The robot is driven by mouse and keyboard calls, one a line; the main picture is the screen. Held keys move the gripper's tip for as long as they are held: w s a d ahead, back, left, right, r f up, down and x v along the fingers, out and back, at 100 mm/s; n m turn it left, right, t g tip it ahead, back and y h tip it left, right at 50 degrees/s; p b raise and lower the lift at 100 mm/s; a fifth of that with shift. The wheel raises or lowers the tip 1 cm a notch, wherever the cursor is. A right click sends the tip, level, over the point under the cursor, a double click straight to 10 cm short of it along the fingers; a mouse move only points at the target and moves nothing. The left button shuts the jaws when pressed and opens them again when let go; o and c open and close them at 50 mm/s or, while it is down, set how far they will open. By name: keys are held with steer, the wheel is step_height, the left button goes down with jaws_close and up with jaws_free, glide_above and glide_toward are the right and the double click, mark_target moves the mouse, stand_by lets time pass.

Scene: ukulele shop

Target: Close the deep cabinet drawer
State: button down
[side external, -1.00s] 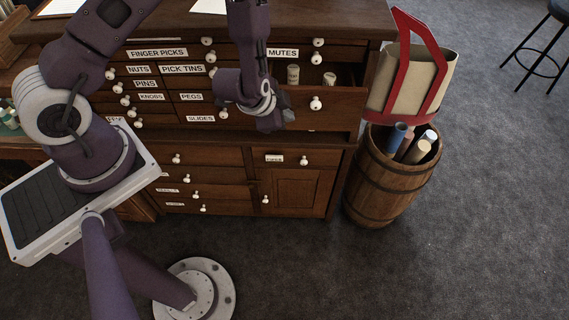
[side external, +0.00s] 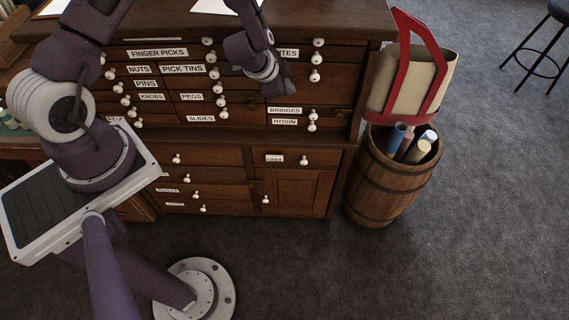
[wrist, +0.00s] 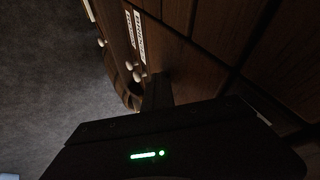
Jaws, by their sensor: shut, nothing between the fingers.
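The deep cabinet drawer (side external: 335,78) is at the upper right of the wooden cabinet, below the row with the mutes label, which is partly covered. Its front looks flush with the cabinet face, and its inside is hidden. A white knob (side external: 315,76) sits on its front. My gripper (side external: 287,86) is shut and empty, its fingers against or very close to the left part of this drawer front; I cannot tell if they touch. In the wrist view, the dark fingers (wrist: 157,92) point at brown wooden drawer fronts.
Small drawers labelled bridges (side external: 285,110) and rosin (side external: 284,122) are just below. A wooden barrel (side external: 385,185) with rolled tubes stands right of the cabinet, with a red-handled tan bag (side external: 425,85) above it.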

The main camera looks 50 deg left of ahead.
steer(key=shift+w+a+r, duration=0.1)
steer(key=shift+w+a, duration=0.2)
steer(key=shift+a, duration=0.05)
steer(key=s+d+r, duration=0.4)
steer(key=s+r, duration=0.4)
steer(key=s, duration=0.1)
steer(key=s+a+r+n+g+y, duration=0.2)
steer(key=s+a+r+y, duration=0.3)
steer(key=s+a+r, duration=0.3)
steer(key=s+a+r+n+g+y, duration=0.2)
steer(key=s+r+n, duration=0.2)
steer(key=s+r, duration=0.35)
steer(key=s+d+r+n+t+h, duration=0.1)
steer(key=s+d+r+h, duration=0.2)
steer(key=d, duration=0.3)
steer(key=s+d+r+t+h, duration=0.1)
steer(key=s+d+r+h, duration=0.2)
steer(key=d, duration=0.3)
steer(key=shift+s+d+r+n+h, duration=0.2)
steer(key=shift+s+d+n+h, duration=0.2)
steer(key=shift+h, duration=0.5)
steer(key=shift+a, duration=0.1)
